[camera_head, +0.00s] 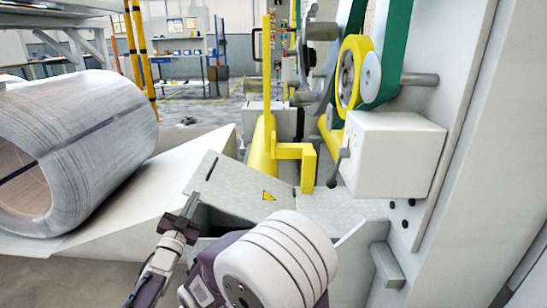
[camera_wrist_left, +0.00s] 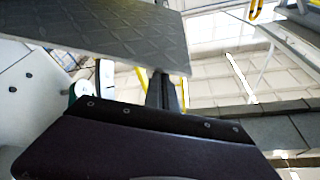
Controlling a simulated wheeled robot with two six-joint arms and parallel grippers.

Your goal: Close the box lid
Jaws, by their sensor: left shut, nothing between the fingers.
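The box lid (camera_head: 238,190) is a grey tread-plate panel with a yellow warning triangle. In the head view it stands tilted, its left edge raised above a dark opening. My left gripper (camera_head: 191,204) is shut and empty at the lid's left edge, its tips close beside that edge; whether they touch it I cannot tell. In the left wrist view the lid (camera_wrist_left: 105,28) spans the top left, and the shut fingers of my left gripper (camera_wrist_left: 163,90) reach up by its right end. The box inside is mostly hidden by my arm. My right gripper is not in view.
A large metal coil (camera_head: 85,140) lies on the left beside a pale sloped plate (camera_head: 160,195). A yellow bracket (camera_head: 300,155) stands behind the lid. A white machine box (camera_head: 392,155) with a lever is at the right. A fixed tread plate (camera_head: 345,205) adjoins the lid.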

